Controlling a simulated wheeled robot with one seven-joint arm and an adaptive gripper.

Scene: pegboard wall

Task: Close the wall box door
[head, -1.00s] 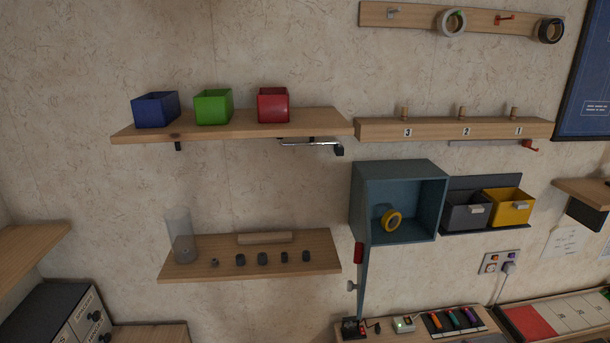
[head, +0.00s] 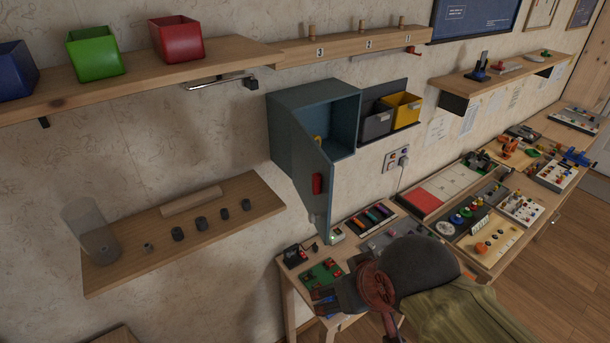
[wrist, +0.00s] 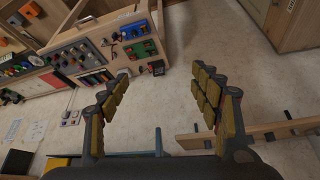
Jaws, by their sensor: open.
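The teal wall box (head: 292,112) is fixed to the wall in the middle of the head view. Its door (head: 312,185) stands open, swung out from the box's left side, with a red handle (head: 317,184) on it. A sliver of a yellow roll (head: 317,138) shows inside, mostly hidden by the door. In the wrist view my gripper (wrist: 161,80) is open and empty, with its fingers spread. Teal edges of the box or door (wrist: 158,140) show low between the fingers, apparently not touched. In the head view my arm enters at the bottom; the fingertips are not clear there.
A shelf with blue, green and red bins (head: 178,38) is above left. A lower shelf (head: 185,230) holds several dark pieces and a clear cylinder. Grey and yellow bins (head: 402,109) sit right of the box. A crowded workbench (head: 385,232) runs below and to the right.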

